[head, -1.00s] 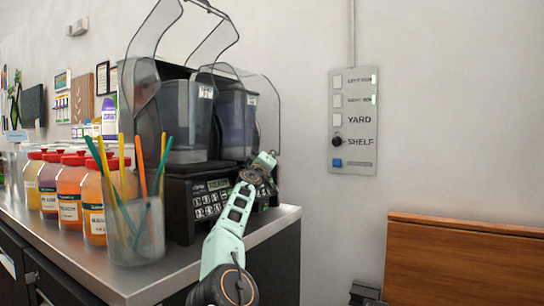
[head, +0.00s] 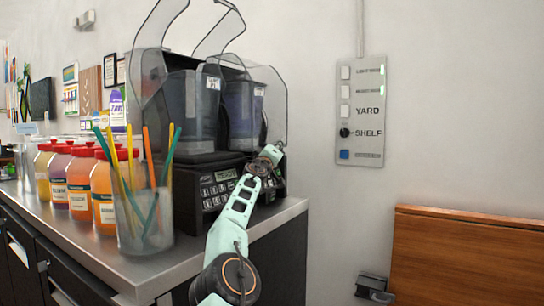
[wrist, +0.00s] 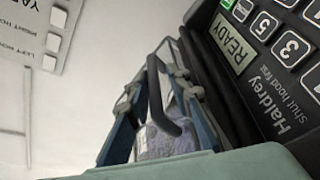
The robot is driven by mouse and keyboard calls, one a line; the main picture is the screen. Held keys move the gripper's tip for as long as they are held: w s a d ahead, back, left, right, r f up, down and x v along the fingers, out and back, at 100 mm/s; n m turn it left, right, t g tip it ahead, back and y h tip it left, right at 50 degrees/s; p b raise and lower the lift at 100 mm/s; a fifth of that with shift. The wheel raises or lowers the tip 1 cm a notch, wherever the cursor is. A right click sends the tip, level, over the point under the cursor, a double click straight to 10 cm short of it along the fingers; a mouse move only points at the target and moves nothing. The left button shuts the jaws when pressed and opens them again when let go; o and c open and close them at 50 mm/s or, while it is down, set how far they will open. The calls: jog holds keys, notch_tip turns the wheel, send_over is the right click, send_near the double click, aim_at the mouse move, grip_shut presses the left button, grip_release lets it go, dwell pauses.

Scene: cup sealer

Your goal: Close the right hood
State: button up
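The dark two-bay machine (head: 215,195) stands on the counter and has a clear hood over each bay. The right hood (head: 277,100) is down around the right jar (head: 243,115); I cannot tell whether it is fully shut. The left hood (head: 150,75) is swung up. My gripper (head: 270,155) is at the front right of the machine, low by the right hood. In the wrist view my fingers (wrist: 160,95) are apart, with a dark curved bar (wrist: 157,85) between them. The bar looks like a hood handle; contact is unclear. The keypad shows READY (wrist: 232,45).
A clear cup of colored straws (head: 145,220) stands near the counter's (head: 180,270) front edge, left of my arm. Several red-capped bottles (head: 80,190) are behind it. A wall panel (head: 360,110) and a wooden board (head: 470,255) are at the right.

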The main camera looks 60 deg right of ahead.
jog(key=v, duration=0.2)
jog(key=shift+w+a+f, duration=0.2)
jog(key=shift+a, duration=0.1)
jog(key=v, duration=0.9)
jog(key=shift+s, duration=0.25)
jog(key=shift+a+r, duration=0.15)
dwell(0.5)
